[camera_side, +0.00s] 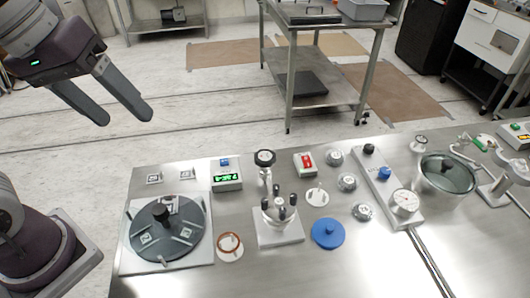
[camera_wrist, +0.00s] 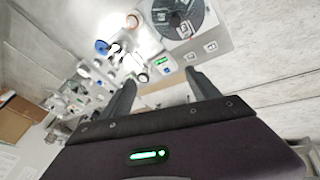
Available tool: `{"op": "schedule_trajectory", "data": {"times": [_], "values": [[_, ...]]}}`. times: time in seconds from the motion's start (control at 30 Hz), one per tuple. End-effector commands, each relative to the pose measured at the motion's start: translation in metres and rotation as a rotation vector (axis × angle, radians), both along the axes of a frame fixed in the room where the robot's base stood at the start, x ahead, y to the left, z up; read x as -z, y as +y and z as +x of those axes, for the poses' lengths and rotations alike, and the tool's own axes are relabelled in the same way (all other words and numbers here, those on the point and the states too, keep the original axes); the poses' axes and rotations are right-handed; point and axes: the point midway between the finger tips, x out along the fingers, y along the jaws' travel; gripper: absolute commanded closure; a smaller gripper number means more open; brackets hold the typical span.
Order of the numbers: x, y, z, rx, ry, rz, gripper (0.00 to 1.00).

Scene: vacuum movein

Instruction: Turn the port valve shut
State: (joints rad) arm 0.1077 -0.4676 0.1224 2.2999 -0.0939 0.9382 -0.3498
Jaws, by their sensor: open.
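My gripper (camera_side: 125,118) is open and empty, high above the floor at the upper left, well apart from the bench items. Its two dark fingers also show in the wrist view (camera_wrist: 160,78). A black round handwheel (camera_side: 265,157) on a light post stands behind a small fixture with several dark pegs (camera_side: 279,212). The manifold (camera_side: 375,170) at the right carries a black knob (camera_side: 369,149), a blue knob (camera_side: 385,173) and a gauge (camera_side: 405,202). I cannot tell for sure which of these is the port valve, or its turned position.
A dark round lid (camera_side: 170,245) lies on a square plate at the bench's left. A green-display box (camera_side: 226,175), a red-switch box (camera_side: 305,163), a blue disc (camera_side: 328,233) and a glass-lidded pot (camera_side: 448,172) stand around. The bench's front right is mostly clear.

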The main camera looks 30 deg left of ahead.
Motion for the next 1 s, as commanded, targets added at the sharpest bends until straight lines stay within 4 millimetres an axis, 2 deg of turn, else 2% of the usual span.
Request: {"op": "schedule_trajectory", "data": {"times": [0.03,0.1,0.17,0.2,0.3,0.4,0.5,0.6,1.0], "values": [[-0.001,-0.006,0.032,-0.148,0.090,-0.091,0.30],[0.005,-0.016,0.077,-0.402,0.208,-0.194,0.30],[0.019,-0.024,0.115,-0.626,0.300,-0.246,0.30],[0.032,-0.031,0.140,-0.775,0.351,-0.265,0.30],[0.076,-0.050,0.193,-1.125,0.424,-0.265,0.30],[0.119,-0.069,0.228,-1.394,0.430,-0.240,0.30],[0.150,-0.082,0.247,-1.558,0.406,-0.219,0.30],[0.165,-0.089,0.253,-1.633,0.390,-0.210,0.30],[0.231,-0.089,0.254,-1.646,0.388,-0.211,0.30]]}}
